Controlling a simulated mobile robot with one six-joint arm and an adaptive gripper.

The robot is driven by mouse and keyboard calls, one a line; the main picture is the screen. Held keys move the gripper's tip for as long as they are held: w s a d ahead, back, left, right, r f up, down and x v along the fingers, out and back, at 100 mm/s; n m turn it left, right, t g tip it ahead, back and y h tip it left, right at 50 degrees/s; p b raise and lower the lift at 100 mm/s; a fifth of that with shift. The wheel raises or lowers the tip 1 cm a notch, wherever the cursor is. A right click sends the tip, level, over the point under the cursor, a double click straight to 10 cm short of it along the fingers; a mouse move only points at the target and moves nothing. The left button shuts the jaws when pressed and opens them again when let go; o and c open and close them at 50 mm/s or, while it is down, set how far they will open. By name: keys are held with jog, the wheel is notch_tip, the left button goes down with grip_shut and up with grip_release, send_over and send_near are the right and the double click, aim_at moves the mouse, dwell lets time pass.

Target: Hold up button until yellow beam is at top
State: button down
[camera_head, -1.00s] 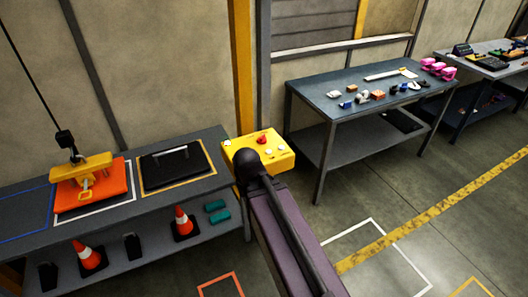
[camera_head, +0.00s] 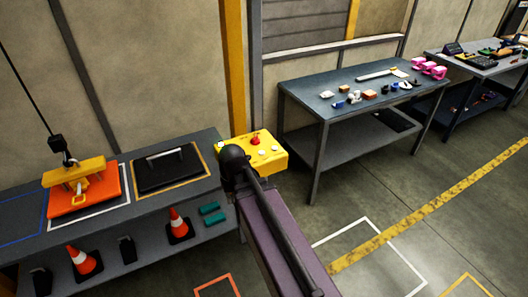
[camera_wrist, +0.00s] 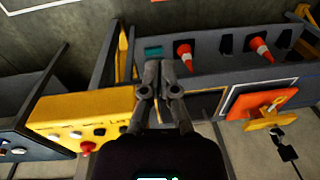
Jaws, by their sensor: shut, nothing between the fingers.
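The yellow control box (camera_head: 272,157) stands at the right end of the left bench, with a red button and several pale buttons on top. In the wrist view the box (camera_wrist: 75,108) is at the left. The yellow beam (camera_head: 75,172) hangs low from a cable, at the orange plate (camera_head: 105,188) on the bench. In the wrist view the beam (camera_wrist: 270,121) is at the right. My gripper (camera_wrist: 158,66) is shut and empty, beside the box in that view. Contact with a button cannot be seen. In the head view my wrist hides the fingers and part of the box.
A black plate with a handle (camera_head: 165,168) lies on the bench (camera_head: 20,183) beside the orange plate. Traffic cones (camera_head: 179,224) stand on the lower shelf. A second table (camera_head: 315,86) with small parts stands behind and to the right. The floor at right is clear.

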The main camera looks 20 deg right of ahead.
jog(key=w+d+r+t+y, duration=0.3)
jog(key=w+d, duration=0.6)
jog(key=w, duration=0.5)
notch_tip(320, 180, up, 4)
jog(key=m+t+y+p, duration=0.1)
jog(key=t+y, duration=0.1)
jog(key=t, duration=0.2)
send_over(259, 151)
jog(key=s+d, duration=0.1)
jog(key=shift+s+f, duration=0.1)
jog(key=shift+s, duration=0.05)
jog(key=shift+f, duration=0.15)
notch_tip(259, 151, down, 9)
jog(key=b, duration=0.8)
jog(key=shift+r+b, duration=0.2)
jog(key=shift+b, duration=0.15)
jog(key=shift+f, duration=0.15)
jog(key=shift+f+b, duration=0.3)
jog(key=shift+b, duration=0.15)
jog(key=shift+f+b, duration=0.4)
dwell(2.4)
